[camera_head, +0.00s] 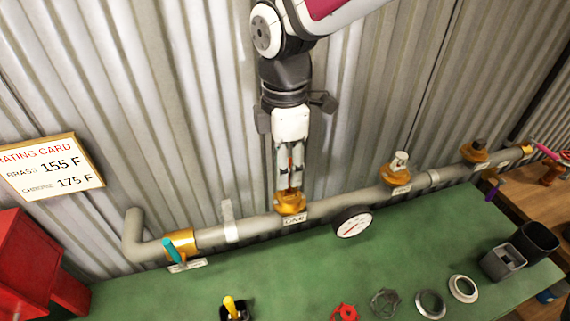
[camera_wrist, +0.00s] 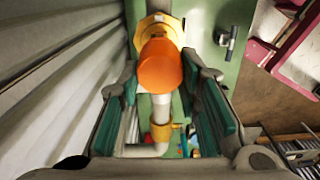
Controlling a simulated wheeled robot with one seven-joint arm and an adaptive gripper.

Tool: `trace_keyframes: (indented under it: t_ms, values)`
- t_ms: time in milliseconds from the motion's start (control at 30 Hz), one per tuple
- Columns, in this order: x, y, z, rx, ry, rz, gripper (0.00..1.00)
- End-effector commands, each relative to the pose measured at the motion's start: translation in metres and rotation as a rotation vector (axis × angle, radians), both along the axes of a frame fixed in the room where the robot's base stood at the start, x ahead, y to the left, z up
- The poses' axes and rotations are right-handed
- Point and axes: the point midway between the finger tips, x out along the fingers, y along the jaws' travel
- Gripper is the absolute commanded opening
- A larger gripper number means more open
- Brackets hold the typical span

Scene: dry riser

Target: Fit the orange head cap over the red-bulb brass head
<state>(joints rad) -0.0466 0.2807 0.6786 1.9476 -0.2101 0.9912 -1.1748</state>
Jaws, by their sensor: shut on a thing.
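The orange head cap (camera_wrist: 160,66) shows between my fingertips in the wrist view. My gripper (camera_head: 290,180) is shut on it and points down at the pipe's brass fitting (camera_head: 291,204) labelled ONE. The gripper also shows in the wrist view (camera_wrist: 161,85), with a finger on each side of the cap. In the head view only a thin orange-red strip shows between the fingers. The cap hides what is directly below it, so I cannot make out the red-bulb brass head or tell whether the cap touches it. The yellow fitting (camera_wrist: 158,24) shows beyond the cap.
A grey pipe (camera_head: 255,228) runs along the corrugated wall. Another head (camera_head: 399,161) stands on a fitting to the right. A gauge (camera_head: 352,222) hangs in front. The green bench holds a red ring (camera_head: 345,313), a metal ring (camera_head: 463,288) and dark cups (camera_head: 537,242).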

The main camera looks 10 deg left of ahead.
Motion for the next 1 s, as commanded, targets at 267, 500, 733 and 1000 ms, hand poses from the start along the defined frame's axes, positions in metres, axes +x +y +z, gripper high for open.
trace_keyframes:
  t_ms: [267,500,733,1000]
  values:
    - [0.0,0.0,0.0,0.0,0.0,0.0,0.22]
    - [0.0,0.0,-0.003,0.0,0.0,0.0,0.22]
    - [0.0,0.0,-0.008,0.0,-0.001,0.0,0.22]
    - [0.0,0.0,-0.014,0.0,0.0,0.0,0.22]
